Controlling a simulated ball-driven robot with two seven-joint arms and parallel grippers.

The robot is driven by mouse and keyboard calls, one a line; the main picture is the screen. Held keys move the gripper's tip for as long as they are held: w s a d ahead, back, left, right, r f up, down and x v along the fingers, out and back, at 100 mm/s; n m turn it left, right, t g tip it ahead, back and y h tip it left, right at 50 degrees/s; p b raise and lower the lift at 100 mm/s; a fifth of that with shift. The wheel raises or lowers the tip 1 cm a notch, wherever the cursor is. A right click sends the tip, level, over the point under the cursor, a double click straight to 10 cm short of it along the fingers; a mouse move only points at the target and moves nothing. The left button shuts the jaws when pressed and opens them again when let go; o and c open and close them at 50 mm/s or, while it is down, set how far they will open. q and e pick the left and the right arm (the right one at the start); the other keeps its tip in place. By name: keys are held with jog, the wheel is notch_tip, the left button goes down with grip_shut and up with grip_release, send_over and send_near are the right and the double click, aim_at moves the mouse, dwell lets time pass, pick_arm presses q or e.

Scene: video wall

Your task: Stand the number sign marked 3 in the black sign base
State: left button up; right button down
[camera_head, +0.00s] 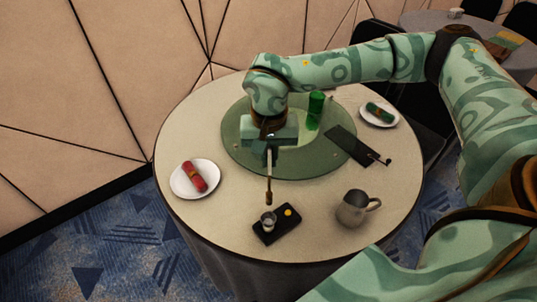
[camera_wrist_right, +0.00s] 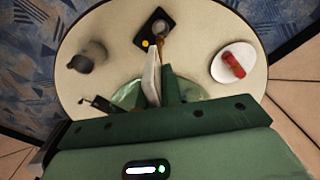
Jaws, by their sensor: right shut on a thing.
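My right gripper (camera_head: 268,152) points down above the near part of the table and is shut on the number sign (camera_head: 269,168). The sign hangs almost edge-on, with a brown lower end (camera_head: 268,198); its number cannot be read. In the right wrist view its pale panel (camera_wrist_right: 152,78) stands between the fingers (camera_wrist_right: 160,92). What looks like the black sign base (camera_head: 288,230) is a flat dark block on the table with a round cup-like piece (camera_head: 268,221) and an orange spot. The sign's lower end is just above and behind that cup, seemingly apart from it. My left gripper is out of view.
The round table (camera_head: 215,226) also holds a metal pitcher (camera_head: 354,208) at right, a plate with a red roll (camera_head: 182,181) at left, and another plate (camera_head: 391,117) at back right. A green tumbler (camera_head: 315,110) and a dark board (camera_head: 345,143) are on the green turntable (camera_head: 240,162).

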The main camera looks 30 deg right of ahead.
aim_at(268, 192)
notch_tip(268, 192, down, 7)
jog(key=b, duration=0.5)
jog(key=shift+a+r+b, duration=0.1)
jog(key=shift+r+b, duration=0.1)
jog(key=shift+b, duration=0.2)
jog(key=shift+f+b, duration=1.1)
jog(key=shift+f, duration=1.95)
jog(key=shift+f+b, duration=0.85)
jog(key=shift+f, duration=0.9)
jog(key=c, duration=1.5)
grip_release()
